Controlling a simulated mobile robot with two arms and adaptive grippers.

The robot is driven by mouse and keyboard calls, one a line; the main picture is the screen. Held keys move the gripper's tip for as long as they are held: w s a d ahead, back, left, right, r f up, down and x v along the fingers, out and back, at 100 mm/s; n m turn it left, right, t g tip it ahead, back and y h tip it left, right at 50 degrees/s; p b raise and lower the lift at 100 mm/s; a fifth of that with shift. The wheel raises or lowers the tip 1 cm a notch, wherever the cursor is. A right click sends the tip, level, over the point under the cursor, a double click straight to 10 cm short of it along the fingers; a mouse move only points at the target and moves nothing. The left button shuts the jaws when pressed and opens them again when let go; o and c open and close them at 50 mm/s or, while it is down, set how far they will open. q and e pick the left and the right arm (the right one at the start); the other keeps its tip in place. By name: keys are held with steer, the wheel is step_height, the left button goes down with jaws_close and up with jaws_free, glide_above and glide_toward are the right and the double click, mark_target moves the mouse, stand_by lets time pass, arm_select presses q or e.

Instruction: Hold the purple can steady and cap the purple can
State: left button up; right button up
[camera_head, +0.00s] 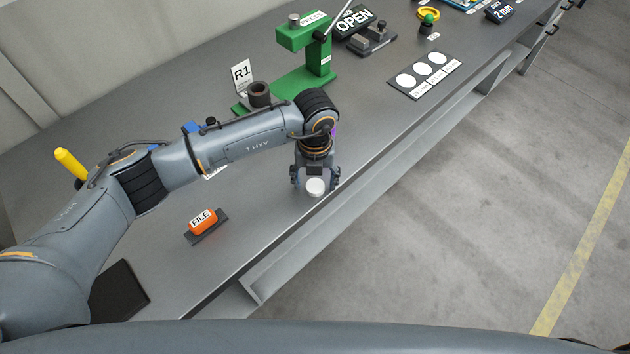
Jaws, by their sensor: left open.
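My left gripper (315,180) points down over the grey bench near its front edge. Its fingers are open, one on each side of a small round silver-white piece (315,187), which looks like a cap. I cannot tell whether the fingers touch it. A small patch of purple (334,131) shows beside my left wrist. It may be part of the purple can, but the wrist hides the rest and I cannot tell. My right gripper is out of view.
A plate with white circles (425,74) lies to the right. The bench's front edge (290,232) is close.

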arm_select(q)
steer(key=shift+f, duration=0.3)
steer(key=shift+c, duration=0.4)
steer(key=c, duration=0.8)
steer(key=shift+r, duration=0.1)
steer(key=shift+r+b, duration=0.55)
steer(key=shift+b, duration=0.1)
steer(key=shift+w+r+b, duration=0.1)
steer(key=shift+r+b, duration=0.45)
steer(key=shift+r, duration=0.1)
steer(key=s+r+b, duration=0.1)
steer(key=s+r, duration=0.2)
steer(key=s, duration=0.1)
steer(key=s+r+b, duration=0.1)
steer(key=s+r, duration=0.3)
steer(key=s, duration=0.1)
steer(key=s+r+b, duration=0.2)
steer(key=s+r, duration=0.1)
steer(key=s, duration=0.2)
steer(key=shift+s+d+r, duration=0.1)
steer(key=shift+d+r, duration=0.1)
steer(key=shift+r, duration=0.05)
